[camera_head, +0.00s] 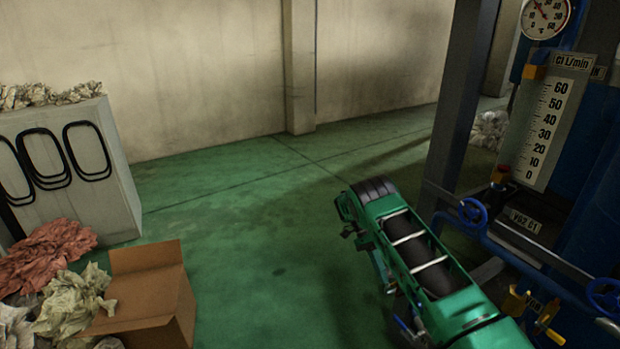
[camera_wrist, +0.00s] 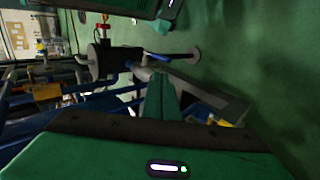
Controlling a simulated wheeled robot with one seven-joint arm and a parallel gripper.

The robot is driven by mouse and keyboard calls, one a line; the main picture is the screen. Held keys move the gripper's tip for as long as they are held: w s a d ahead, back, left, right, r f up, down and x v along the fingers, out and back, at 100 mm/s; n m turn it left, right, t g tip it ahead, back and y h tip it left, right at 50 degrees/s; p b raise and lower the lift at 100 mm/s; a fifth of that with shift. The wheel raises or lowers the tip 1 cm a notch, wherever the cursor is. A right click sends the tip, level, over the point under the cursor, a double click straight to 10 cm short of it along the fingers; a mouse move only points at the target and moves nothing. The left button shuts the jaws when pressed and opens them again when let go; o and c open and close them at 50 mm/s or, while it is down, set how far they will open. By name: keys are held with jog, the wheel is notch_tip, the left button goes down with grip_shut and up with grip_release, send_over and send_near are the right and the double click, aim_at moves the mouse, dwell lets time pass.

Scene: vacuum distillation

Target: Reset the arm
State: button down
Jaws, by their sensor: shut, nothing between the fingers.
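My gripper (camera_wrist: 164,76) shows in the wrist view as a narrow green wedge, its fingers together with nothing between them. In that view it stands in front of blue pipes and a dark metal frame (camera_wrist: 205,88), and I cannot tell how far apart they are. My green and black arm (camera_head: 430,262) reaches up from the bottom right of the head view, over the green floor. It is left of the blue equipment. My fingertips cannot be made out clearly in the head view.
A flow gauge panel (camera_head: 551,120), a round dial (camera_head: 545,16) and blue valve wheels (camera_head: 471,212) stand at right by a dark post (camera_head: 459,110). At left are a grey cabinet (camera_head: 112,165), an open cardboard box (camera_head: 150,285) and crumpled cloths (camera_head: 45,253). The middle floor is clear.

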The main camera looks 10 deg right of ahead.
notch_tip(320, 180, up, 11)
jog(key=d+n+t, duration=0.1)
jog(key=n+t, duration=0.1)
jog(key=s+a+r+n+t+y, duration=0.1)
jog(key=s+r+n+t, duration=0.2)
jog(key=s+r, duration=0.35)
jog(key=s+a+r+n+t, duration=0.1)
jog(key=s+r+n+t, duration=0.15)
jog(key=r, duration=0.65)
jog(key=s+a+r+n+t+y, duration=0.1)
jog(key=s+r+n+t, duration=0.15)
jog(key=s+r, duration=0.4)
jog(key=s+a+r+n+t+y, duration=0.1)
jog(key=s+a+r+n+t, duration=0.1)
jog(key=s, duration=0.4)
jog(key=s+a+r+n+t, duration=0.2)
jog(key=s+r, duration=0.1)
jog(key=s, duration=0.2)
jog(key=s+d+f+m+g, duration=0.1)
jog(key=s+d+m+g, duration=0.1)
jog(key=s+d, duration=0.3)
jog(key=s+d+f+m+g, duration=0.1)
jog(key=s+d+m+g, duration=0.2)
jog(key=s+d, duration=0.3)
jog(key=s+m, duration=0.1)
jog(key=s, duration=0.4)
jog(key=shift+s+d+f, duration=0.2)
jog(key=shift+s+d, duration=0.1)
jog(key=shift+s, duration=0.05)
